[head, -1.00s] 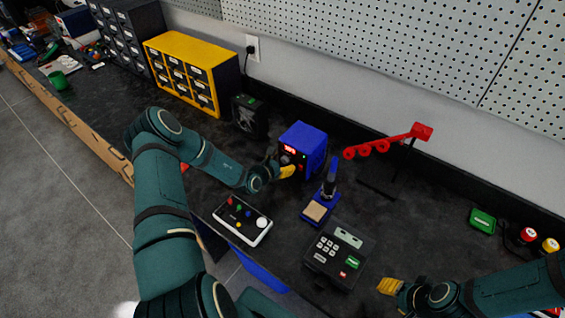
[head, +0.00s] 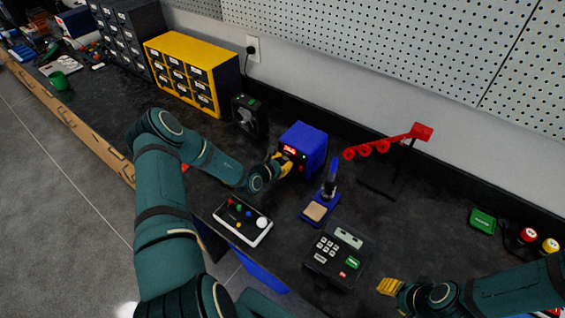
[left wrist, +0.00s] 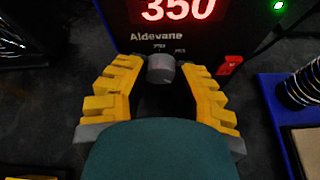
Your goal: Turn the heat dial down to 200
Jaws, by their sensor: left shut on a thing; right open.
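The blue soldering station (head: 306,146) stands on the dark bench with its front towards my left arm. In the left wrist view its red display (left wrist: 178,9) reads 350, with the name Aldevane below. The grey heat dial (left wrist: 161,68) sits under the name, between the yellow fingertips of my left gripper (left wrist: 161,75). My left gripper, also in the head view (head: 280,164), is shut on the dial. The faint scale marks by the dial are too small to read. My right gripper (head: 391,286) is open and empty above the bench at the lower right.
A red switch (left wrist: 230,66) and a lit green lamp (left wrist: 278,5) are on the station's front, right of the dial. A soldering iron in its blue stand (head: 319,210) is close on the right. A white button box (head: 243,219) and a black keypad box (head: 338,256) lie nearer.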

